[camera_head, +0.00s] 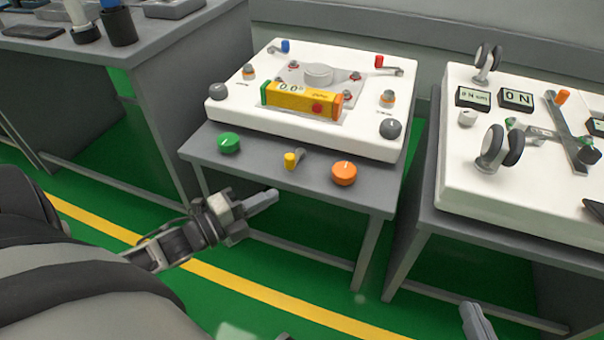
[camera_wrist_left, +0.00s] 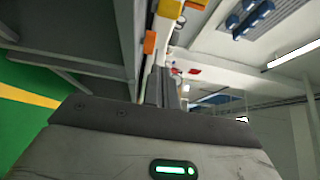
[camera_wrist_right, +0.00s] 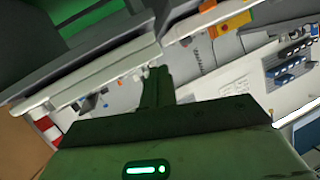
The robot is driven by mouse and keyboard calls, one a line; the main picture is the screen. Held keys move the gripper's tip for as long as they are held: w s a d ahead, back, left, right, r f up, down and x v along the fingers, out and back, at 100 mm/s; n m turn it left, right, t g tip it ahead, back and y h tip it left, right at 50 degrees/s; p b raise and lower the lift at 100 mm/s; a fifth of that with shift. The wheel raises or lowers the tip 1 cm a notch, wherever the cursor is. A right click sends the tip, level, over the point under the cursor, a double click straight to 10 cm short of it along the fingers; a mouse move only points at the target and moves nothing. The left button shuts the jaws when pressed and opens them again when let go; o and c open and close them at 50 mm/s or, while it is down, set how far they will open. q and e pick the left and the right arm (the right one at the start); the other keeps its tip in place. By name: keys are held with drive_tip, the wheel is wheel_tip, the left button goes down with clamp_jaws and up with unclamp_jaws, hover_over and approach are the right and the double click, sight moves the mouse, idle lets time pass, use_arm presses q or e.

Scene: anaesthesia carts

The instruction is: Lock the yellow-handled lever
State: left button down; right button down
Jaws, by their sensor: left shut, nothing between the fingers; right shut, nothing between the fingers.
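The yellow-handled lever (camera_head: 290,160) is at the front of the grey table, between a green knob (camera_head: 229,143) and an orange knob (camera_head: 344,173). Its yellow handle stands up at the left end of a short grey arm. My left gripper (camera_head: 270,197) is shut and empty, in front of and below the table edge, apart from the lever. Its closed fingers also show in the left wrist view (camera_wrist_left: 162,88). My right gripper (camera_head: 477,322) is shut and empty at the bottom right, far from the lever; its fingers show in the right wrist view (camera_wrist_right: 157,88).
A white box (camera_head: 240,117) with a yellow gauge (camera_head: 300,101), red and blue levers and grey knobs stands behind the lever. A second white panel (camera_head: 480,205) with displays is to the right. A grey bench (camera_head: 140,52) is at the left. Space before the table is open.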

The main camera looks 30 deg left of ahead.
sight(290, 170)
use_arm(q)
drive_tip(key=shift+s, duration=0.1)
use_arm(e)
drive_tip(key=shift+s, duration=0.1)
use_arm(q)
drive_tip(key=w+b, duration=0.1)
drive_tip(key=w, duration=0.2)
drive_tip(key=w+b, duration=0.1)
drive_tip(key=w, duration=0.2)
drive_tip(key=w+d+b, duration=0.1)
drive_tip(key=w, duration=0.2)
drive_tip(key=shift+w+f+b, duration=0.1)
drive_tip(key=shift+w+b, duration=0.15)
drive_tip(key=shift+b, duration=0.1)
drive_tip(key=shift+a, duration=0.7)
use_arm(e)
drive_tip(key=shift+w+a+r+m+t+y, duration=0.3)
drive_tip(key=shift+a+r+m+t+y, duration=0.25)
drive_tip(key=shift+r+m+y, duration=0.2)
